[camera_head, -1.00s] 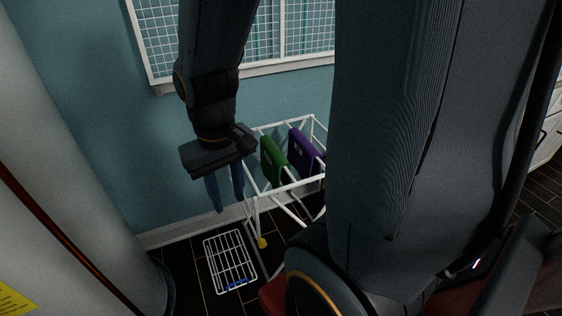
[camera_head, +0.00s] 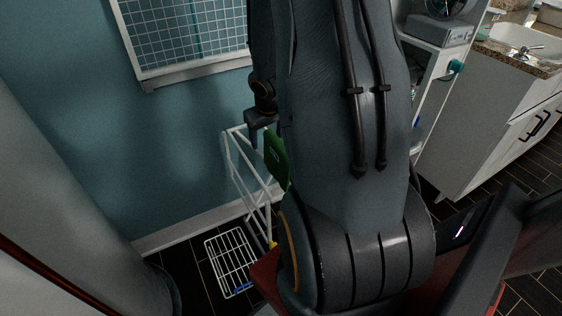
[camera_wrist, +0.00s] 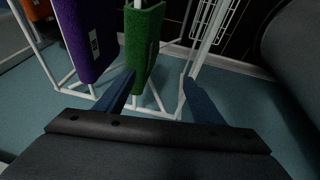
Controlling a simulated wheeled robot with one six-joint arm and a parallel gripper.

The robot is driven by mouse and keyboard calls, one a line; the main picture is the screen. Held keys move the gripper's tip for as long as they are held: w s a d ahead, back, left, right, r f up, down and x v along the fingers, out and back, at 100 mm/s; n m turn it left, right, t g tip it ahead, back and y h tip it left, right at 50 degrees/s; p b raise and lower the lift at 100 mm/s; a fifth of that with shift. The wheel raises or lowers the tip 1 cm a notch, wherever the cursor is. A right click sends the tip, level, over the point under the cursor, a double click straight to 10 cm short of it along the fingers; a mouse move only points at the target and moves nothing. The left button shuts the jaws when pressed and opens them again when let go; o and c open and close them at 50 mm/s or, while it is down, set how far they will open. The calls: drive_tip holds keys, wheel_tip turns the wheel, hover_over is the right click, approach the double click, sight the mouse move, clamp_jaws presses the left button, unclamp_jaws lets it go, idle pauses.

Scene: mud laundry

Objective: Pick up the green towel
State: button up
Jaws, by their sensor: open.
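The green towel (camera_head: 277,158) hangs over a bar of the white drying rack (camera_head: 234,161), partly hidden behind my arm in the head view. In the wrist view the green towel (camera_wrist: 142,45) hangs just ahead of the left finger. My gripper (camera_wrist: 155,92) is open, with its two blue fingers apart and nothing held between them. The towel lies left of the middle of the gap, close to the left fingertip; I cannot tell whether they touch. In the head view my gripper (camera_head: 264,138) is beside the towel's upper left, mostly hidden by my arm.
A purple towel (camera_wrist: 86,38) hangs left of the green one in the wrist view. A white wire grid (camera_head: 232,262) lies on the dark floor. The blue wall and a grid window (camera_head: 190,35) are behind the rack. A white cabinet with a sink (camera_head: 500,110) is at right.

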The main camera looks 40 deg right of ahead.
sight(279, 154)
drive_tip(key=shift+t+y, duration=0.5)
drive_tip(key=d+f, duration=0.6)
drive_tip(key=shift+s+d+f, duration=0.15)
drive_tip(key=shift+d+f, duration=0.1)
drive_tip(key=shift+f, duration=0.1)
drive_tip(key=shift+d+f, duration=0.15)
drive_tip(key=shift+f, duration=0.15)
drive_tip(key=b+x, duration=0.1)
drive_tip(key=x, duration=0.1)
drive_tip(key=b+x, duration=0.1)
drive_tip(key=x, duration=0.2)
drive_tip(key=b+x, duration=0.1)
drive_tip(key=x, duration=0.1)
drive_tip(key=shift+w+f, duration=0.15)
drive_tip(key=shift+w, duration=0.2)
drive_tip(key=shift+f, duration=0.2)
drive_tip(key=c, duration=1.3)
